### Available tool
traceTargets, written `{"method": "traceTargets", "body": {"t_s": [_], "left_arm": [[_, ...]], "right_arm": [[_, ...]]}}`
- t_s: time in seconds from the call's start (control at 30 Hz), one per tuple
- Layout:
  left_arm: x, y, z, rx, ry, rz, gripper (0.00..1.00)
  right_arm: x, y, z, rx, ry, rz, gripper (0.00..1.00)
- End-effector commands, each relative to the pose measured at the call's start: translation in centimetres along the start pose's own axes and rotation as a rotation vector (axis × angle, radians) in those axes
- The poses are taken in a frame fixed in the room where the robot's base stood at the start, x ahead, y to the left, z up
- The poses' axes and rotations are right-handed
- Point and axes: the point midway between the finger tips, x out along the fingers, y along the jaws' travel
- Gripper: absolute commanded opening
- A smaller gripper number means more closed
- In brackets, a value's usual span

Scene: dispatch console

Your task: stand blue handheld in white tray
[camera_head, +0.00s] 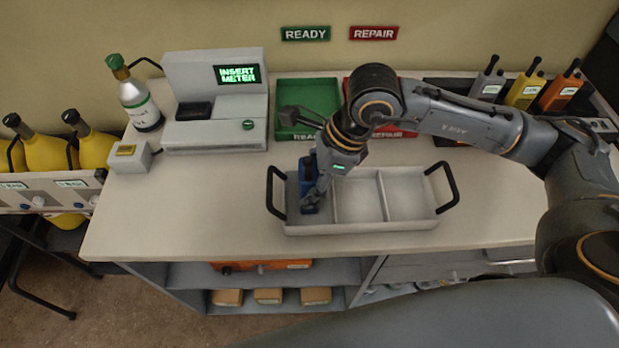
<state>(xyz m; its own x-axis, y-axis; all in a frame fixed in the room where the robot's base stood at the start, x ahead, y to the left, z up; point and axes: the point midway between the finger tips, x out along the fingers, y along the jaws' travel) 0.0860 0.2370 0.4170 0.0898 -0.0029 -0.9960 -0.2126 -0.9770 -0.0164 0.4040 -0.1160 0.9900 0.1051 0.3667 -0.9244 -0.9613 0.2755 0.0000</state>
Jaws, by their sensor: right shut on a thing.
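The white tray (390,228) stands near the front of the counter, with three compartments and a black handle at each end. The blue handheld (306,172) is in the left compartment, or just above its floor; I cannot tell whether it touches the bottom. It looks roughly upright. My right gripper (316,192) reaches down from above and is shut on it, hiding part of it. The middle and right compartments are empty. My left gripper is not in view.
A green READY bin (308,95) and a red REPAIR bin (395,130) stand behind the tray. A meter console (216,100) and a bottle (138,103) are at the left. Several handhelds, including a yellow one (524,91), stand at the back right. The counter left of the tray is clear.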

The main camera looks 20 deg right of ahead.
Motion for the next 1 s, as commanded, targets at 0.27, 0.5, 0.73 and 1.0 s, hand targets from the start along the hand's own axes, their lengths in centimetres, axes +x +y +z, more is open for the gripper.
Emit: {"method": "traceTargets", "body": {"t_s": [0.27, 0.5, 0.73, 1.0], "left_arm": [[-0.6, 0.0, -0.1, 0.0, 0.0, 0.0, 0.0], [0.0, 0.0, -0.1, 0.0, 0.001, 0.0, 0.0], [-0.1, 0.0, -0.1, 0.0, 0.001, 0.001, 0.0], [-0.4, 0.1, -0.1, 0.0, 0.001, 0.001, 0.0]], "right_arm": [[0.9, -0.1, -0.3, 0.0, -0.004, -0.003, 0.11], [1.3, -0.1, -0.5, 0.0, -0.003, -0.003, 0.11], [1.2, 0.0, -0.5, 0.001, -0.002, -0.002, 0.77], [1.0, 0.0, -0.4, 0.001, -0.002, -0.002, 0.77]]}}
